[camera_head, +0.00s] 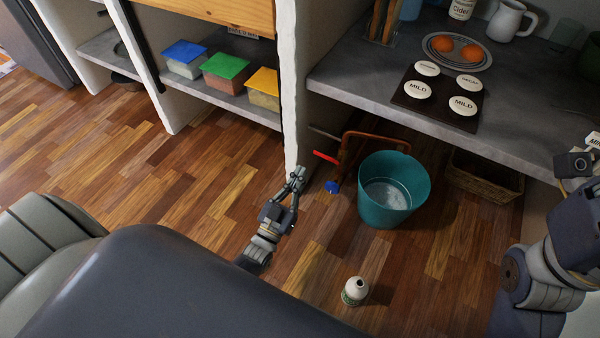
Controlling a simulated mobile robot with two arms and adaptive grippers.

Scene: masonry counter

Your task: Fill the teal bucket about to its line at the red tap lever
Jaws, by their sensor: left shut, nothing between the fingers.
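The teal bucket (373,209) stands upright on the wooden floor under the counter, with some water (388,194) in it. I cannot make out a fill line. The red tap lever (325,157) sticks out left of the bucket, near the end of the white wall. A copper-coloured pipe (376,136) bends over behind the bucket's rim. My left gripper (298,174) is shut and empty, low beside the white wall, a little left of and below the red lever and apart from it. My right arm shows at the right edge, but its fingers are not in view.
A small blue piece (332,187) is just left of the bucket. A white bottle (355,291) stands on the floor in front. A wicker basket (484,178) is right of the bucket. The stone counter (345,83) overhangs the bucket area. The floor at left is clear.

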